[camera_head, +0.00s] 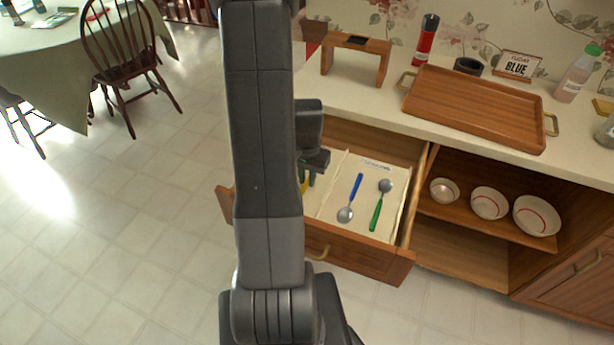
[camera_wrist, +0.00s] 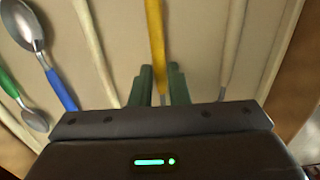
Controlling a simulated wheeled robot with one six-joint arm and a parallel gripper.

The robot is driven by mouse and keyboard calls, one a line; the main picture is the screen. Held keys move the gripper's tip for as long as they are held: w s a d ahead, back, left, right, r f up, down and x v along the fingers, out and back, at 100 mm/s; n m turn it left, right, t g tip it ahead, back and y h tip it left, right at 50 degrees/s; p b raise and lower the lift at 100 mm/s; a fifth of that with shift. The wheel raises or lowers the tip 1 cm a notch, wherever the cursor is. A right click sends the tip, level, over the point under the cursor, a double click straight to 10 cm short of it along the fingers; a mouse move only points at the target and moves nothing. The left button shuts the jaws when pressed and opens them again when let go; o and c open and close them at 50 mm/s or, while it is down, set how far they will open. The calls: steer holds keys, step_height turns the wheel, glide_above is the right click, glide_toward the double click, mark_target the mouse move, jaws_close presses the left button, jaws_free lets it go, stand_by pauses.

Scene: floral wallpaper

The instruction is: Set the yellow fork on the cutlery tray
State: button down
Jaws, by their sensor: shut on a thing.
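My gripper (camera_head: 312,172) is low over the open drawer, partly hidden behind my arm in the head view. In the wrist view its dark green fingers (camera_wrist: 163,88) are closed around a yellow handle (camera_wrist: 155,35), taken as the yellow fork. The fork's tines are not visible in either view. A bit of yellow also shows beside my arm in the head view (camera_head: 303,183). A brown wooden tray (camera_head: 475,108) with brass handles lies empty on the counter; I take it as the cutlery tray.
The open drawer (camera_head: 365,258) has a pale divided insert holding a blue-handled spoon (camera_head: 351,198) and a green-handled spoon (camera_head: 380,205). Bowls (camera_head: 490,203) sit on the shelf below.

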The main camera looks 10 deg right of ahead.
mark_target(307, 181)
steer(key=shift+f, duration=0.1)
steer(key=shift+f, duration=0.15)
steer(key=c, duration=1.4)
jaws_free()
step_height(307, 181, up, 12)
steer(key=shift+r+p, duration=0.25)
steer(key=shift+p, duration=0.05)
